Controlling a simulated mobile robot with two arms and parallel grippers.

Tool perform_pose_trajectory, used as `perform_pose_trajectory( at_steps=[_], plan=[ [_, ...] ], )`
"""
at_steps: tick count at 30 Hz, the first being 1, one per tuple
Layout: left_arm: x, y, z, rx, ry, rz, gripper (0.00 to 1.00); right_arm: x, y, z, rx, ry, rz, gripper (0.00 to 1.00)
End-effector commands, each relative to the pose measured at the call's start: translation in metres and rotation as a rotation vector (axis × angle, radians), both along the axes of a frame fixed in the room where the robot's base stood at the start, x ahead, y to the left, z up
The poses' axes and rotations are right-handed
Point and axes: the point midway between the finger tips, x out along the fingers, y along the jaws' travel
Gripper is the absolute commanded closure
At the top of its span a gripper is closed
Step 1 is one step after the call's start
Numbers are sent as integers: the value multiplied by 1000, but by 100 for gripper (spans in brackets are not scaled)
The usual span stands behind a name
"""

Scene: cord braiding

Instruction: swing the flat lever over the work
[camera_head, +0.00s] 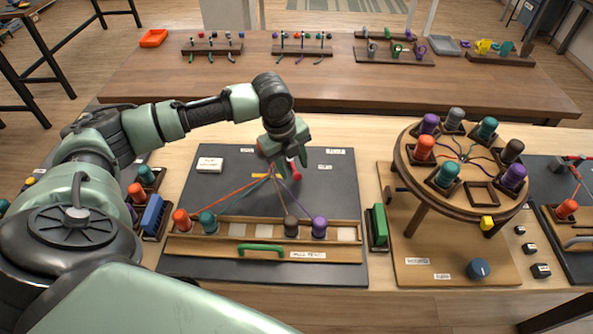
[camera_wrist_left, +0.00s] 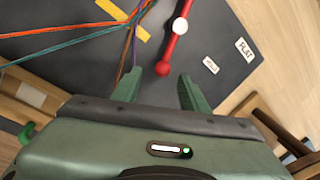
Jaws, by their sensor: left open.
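The lever is a red bar with a white band (camera_wrist_left: 172,40) in the left wrist view. In the head view its red part (camera_head: 293,172) shows just below my left gripper (camera_head: 287,150). In the wrist view my left gripper (camera_wrist_left: 160,82) is open, and the near red end of the lever lies in front of the gap between its fingertips. I cannot tell whether they touch. A white label reading FLAT (camera_wrist_left: 245,49) lies on the dark board (camera_head: 220,180). The orange, teal, purple and brown cords (camera_head: 240,186) run together beside the lever. My right gripper is not in view.
A wooden rack (camera_head: 190,248) with orange, teal, brown and purple bobbins and a green handle (camera_head: 260,248) stands at the board's front. A round braiding stand (camera_head: 462,195) with several bobbins is to the right, beside a green block (camera_head: 378,227). The board's upper right is fairly clear.

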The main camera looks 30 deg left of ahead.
Motion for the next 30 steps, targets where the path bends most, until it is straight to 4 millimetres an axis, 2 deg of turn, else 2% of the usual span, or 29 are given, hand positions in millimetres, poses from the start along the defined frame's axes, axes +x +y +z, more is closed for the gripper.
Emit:
perform_pose_trajectory(
  at_steps=[3, 7, 12, 17, 21, 22, 30],
  plan=[
    [3, -2, -17, 0, 1, 0, 56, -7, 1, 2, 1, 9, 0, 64],
    [5, -3, -29, -1, 1, 1, 56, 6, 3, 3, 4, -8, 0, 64],
    [6, -4, -34, 0, -1, 0, 56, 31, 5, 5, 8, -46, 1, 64],
    [6, -3, -34, 0, -1, 0, 56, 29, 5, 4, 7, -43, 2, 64],
    [6, -3, -33, 0, -1, 0, 95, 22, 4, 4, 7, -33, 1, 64],
    [6, -3, -33, 0, -1, 0, 100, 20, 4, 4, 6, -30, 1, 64],
    [6, -3, -33, 1, 0, 0, 100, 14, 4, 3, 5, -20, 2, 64]
  ],
)
